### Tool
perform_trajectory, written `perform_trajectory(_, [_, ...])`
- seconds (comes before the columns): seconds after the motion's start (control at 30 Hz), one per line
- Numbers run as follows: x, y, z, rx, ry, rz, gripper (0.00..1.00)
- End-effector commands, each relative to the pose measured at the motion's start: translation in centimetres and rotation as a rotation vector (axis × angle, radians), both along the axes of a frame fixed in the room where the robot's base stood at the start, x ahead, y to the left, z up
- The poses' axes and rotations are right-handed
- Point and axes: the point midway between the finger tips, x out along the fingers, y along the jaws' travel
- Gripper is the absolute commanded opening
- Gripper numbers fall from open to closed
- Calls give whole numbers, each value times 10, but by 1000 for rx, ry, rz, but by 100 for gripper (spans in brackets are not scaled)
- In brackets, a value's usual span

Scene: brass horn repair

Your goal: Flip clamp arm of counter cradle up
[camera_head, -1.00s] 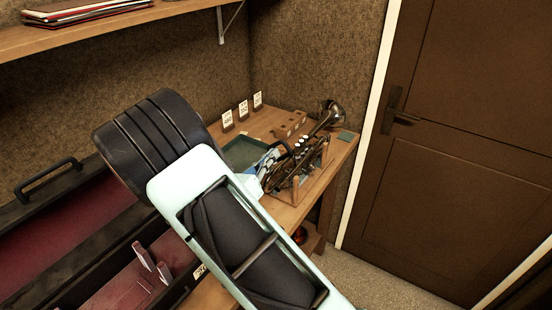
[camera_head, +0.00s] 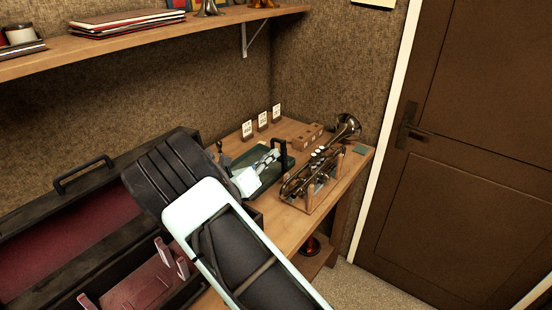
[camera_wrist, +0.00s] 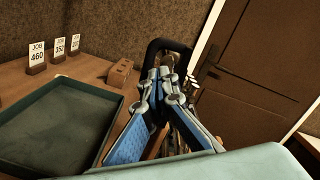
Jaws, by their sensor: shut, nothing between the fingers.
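The counter cradle (camera_head: 310,197) stands on the counter in the head view, holding a brass horn (camera_head: 322,168). A black arched bar (camera_head: 286,152), apparently the clamp arm, stands raised at the cradle's left side. It also shows just beyond my fingertips in the wrist view (camera_wrist: 153,47). My gripper (camera_head: 272,156) is shut and empty, close beside the bar; I cannot tell whether they touch. Its fingers fill the middle of the wrist view (camera_wrist: 165,76) and hide most of the cradle and horn there. The bar's hinge is hidden.
A dark green tray (camera_wrist: 52,118) lies left of the cradle, below my gripper. Job cards (camera_head: 262,121) and a wooden block (camera_head: 308,136) stand behind. An open red-lined case (camera_head: 60,250) is at left. A shelf (camera_head: 150,45) overhangs the counter; a door (camera_head: 460,130) is at right.

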Motion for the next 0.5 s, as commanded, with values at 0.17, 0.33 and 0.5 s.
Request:
perform_trajectory(0.17, [4, 5, -3, -47, 41, 0, 0])
perform_trajectory(0.33, [7, 7, -5, -47, 41, 0, 0])
perform_trajectory(0.5, [8, 8, -6, -46, 40, 0, 0])
